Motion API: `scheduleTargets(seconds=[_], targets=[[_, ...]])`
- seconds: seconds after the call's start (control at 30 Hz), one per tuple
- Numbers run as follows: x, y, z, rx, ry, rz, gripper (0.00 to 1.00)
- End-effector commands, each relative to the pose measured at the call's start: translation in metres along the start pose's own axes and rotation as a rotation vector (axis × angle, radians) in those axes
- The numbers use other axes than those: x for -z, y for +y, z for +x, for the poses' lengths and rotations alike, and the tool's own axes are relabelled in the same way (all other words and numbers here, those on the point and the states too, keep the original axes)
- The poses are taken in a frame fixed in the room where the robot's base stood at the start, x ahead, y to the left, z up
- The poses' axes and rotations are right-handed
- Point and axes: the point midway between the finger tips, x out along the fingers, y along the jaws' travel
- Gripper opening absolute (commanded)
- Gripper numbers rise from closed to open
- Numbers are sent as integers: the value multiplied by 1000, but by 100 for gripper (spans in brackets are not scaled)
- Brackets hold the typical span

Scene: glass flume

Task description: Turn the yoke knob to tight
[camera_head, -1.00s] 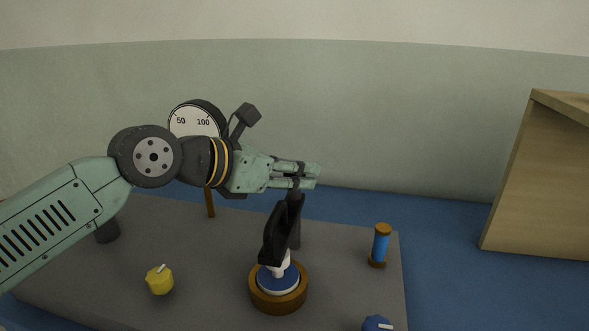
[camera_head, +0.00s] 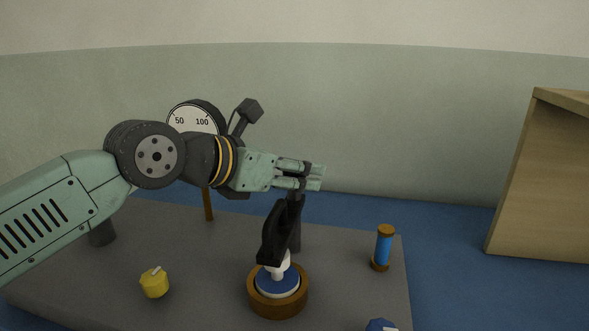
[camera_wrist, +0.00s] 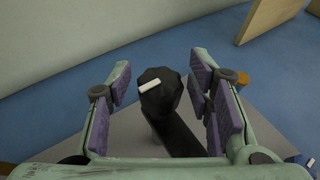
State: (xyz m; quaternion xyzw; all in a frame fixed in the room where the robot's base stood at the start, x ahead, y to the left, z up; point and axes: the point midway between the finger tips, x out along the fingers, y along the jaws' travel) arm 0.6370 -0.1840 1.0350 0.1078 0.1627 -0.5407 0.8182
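The yoke knob (camera_wrist: 162,92) is a dark, faceted knob with a white pointer bar, seen from above in the wrist view. The bar lies nearly across the picture, its right end slightly higher. The knob sits at the end of a black yoke (camera_wrist: 178,135). In the head view the yoke (camera_head: 276,235) rises from a round wooden base (camera_head: 277,306) with a blue-and-white disc. My gripper (camera_wrist: 162,66) is open, with purple-padded fingers on both sides of the knob and gaps visible. In the head view my gripper (camera_head: 318,178) is above the yoke and largely hides the knob.
A dial gauge (camera_head: 192,120) stands behind my arm. A yellow knob (camera_head: 154,284) is at left on the grey table (camera_head: 205,270). A blue cylinder (camera_head: 384,248) with wooden ends and a blue knob (camera_head: 380,325) are at right. A wooden box (camera_head: 540,180) stands far right.

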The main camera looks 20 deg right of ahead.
Motion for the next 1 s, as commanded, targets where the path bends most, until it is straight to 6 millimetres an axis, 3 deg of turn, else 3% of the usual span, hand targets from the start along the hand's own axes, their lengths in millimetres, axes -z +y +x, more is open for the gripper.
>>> scheduleTargets(seconds=[0.3, 0.43, 0.8, 1.0], targets=[[0, 0, -1, 0, -1, -1, 51], [0, 1, -11, -1, -3, -2, 51], [-1, 1, -86, -3, -5, -3, 51], [0, 1, -113, -1, -2, -2, 51]])
